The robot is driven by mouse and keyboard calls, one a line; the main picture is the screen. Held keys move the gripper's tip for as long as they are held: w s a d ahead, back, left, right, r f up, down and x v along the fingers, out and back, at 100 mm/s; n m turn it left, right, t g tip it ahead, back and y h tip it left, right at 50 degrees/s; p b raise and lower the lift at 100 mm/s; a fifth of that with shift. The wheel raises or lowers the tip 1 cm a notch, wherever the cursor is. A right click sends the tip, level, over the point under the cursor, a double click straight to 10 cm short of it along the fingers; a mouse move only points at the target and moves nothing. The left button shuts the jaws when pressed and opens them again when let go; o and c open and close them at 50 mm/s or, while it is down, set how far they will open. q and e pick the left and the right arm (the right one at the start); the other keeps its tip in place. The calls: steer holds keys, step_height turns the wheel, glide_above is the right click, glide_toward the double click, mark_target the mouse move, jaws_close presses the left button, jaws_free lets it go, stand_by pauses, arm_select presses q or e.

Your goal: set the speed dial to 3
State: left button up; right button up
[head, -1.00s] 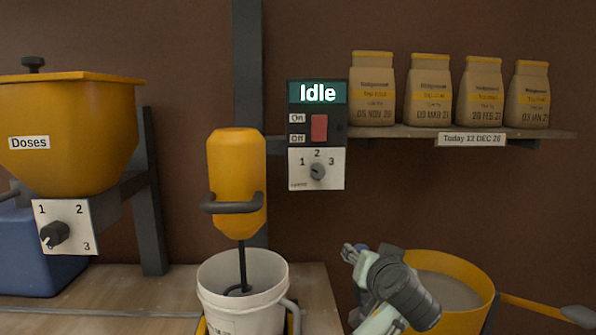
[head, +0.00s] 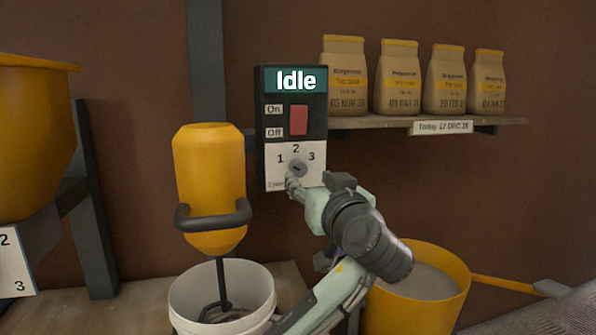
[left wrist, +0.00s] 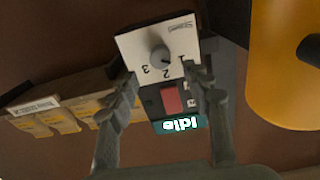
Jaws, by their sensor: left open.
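The speed dial (head: 297,168) is a small grey round knob on the white lower plate of the control box, ringed by the numbers 1, 2 and 3. It also shows, upside down, in the left wrist view (left wrist: 161,57). Its exact pointer direction is too small to tell. My left gripper (head: 291,184) is just in front of the plate, overlapping its lower part in the head view. In the left wrist view its two fingers (left wrist: 160,80) are apart, with the dial seen between and beyond them, nothing held. My right gripper is not in view.
Above the dial are a red On/Off switch (head: 298,120) and a display (head: 296,80) reading Idle. The yellow mixer (head: 208,175) stands close left, over a white bucket (head: 180,292). A shelf (head: 360,122) with bags is at right. A yellow tub (head: 462,275) is below right.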

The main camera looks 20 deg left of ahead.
mark_target(300, 170)
arm_select(q)
steer(key=x, duration=0.6)
steer(key=shift+p, duration=0.4)
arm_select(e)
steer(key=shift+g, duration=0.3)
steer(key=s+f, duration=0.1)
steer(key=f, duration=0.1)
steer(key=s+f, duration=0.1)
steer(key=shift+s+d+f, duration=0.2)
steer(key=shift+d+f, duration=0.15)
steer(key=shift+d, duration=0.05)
arm_select(q)
jaws_close()
